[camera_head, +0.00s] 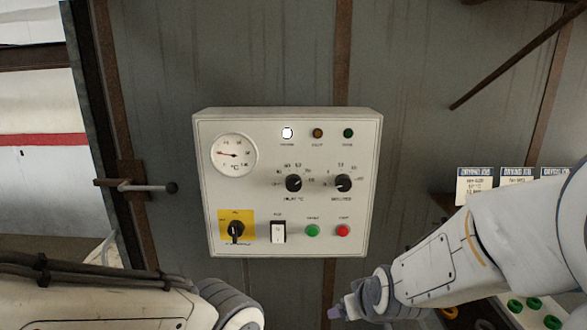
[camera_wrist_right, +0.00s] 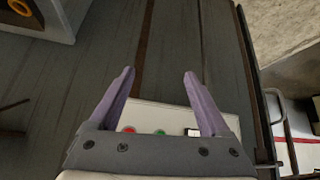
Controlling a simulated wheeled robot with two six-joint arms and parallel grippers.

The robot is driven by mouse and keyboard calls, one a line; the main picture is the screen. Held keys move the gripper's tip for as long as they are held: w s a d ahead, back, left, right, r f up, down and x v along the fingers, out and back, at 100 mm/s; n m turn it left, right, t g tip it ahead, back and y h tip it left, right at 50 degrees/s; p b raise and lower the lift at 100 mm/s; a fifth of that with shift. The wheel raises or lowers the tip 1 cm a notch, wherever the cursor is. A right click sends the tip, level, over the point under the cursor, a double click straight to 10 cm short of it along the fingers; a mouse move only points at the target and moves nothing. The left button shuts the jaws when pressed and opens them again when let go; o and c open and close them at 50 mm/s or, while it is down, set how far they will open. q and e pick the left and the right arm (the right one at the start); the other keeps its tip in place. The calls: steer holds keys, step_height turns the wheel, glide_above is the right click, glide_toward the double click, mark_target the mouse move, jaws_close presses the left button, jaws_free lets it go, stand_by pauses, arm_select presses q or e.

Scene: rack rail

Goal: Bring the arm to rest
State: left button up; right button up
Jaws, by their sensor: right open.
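My right arm comes in from the right in the head view, and its gripper (camera_head: 337,312) is low, below and right of the control box. In the right wrist view the right gripper (camera_wrist_right: 160,85) has its two purple fingers apart with nothing between them. The white control box (camera_head: 290,210) hangs on the grey metal wall, and its edge also shows in the wrist view (camera_wrist_right: 160,113) beyond the fingers. My left arm shows at the lower left of the head view, but its gripper is out of view.
The box carries a dial gauge (camera_head: 234,155), black knobs, a yellow-plated switch (camera_head: 236,230), a rocker switch (camera_head: 278,232), a green button (camera_head: 312,231) and a red button (camera_head: 343,231). A handle (camera_head: 148,187) projects at left. Labelled cards (camera_head: 474,184) and green rings (camera_head: 534,304) are at right.

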steer(key=s+d+f+m+g+h, duration=0.1)
steer(key=s+d+f+m+g, duration=0.25)
steer(key=s+d, duration=0.4)
steer(key=s+a+r+n+g+b, duration=0.1)
steer(key=s+a+n, duration=0.3)
steer(key=s+a, duration=0.3)
steer(key=s+a+r+n+g, duration=0.2)
steer(key=s+a+n, duration=0.2)
steer(key=s+a, duration=0.3)
steer(key=shift+s+a+r+y+b, duration=0.25)
steer(key=shift+s+y+b, duration=0.15)
steer(key=shift+s, duration=0.2)
steer(key=shift+w+g, duration=0.15)
steer(key=shift+g, duration=0.1)
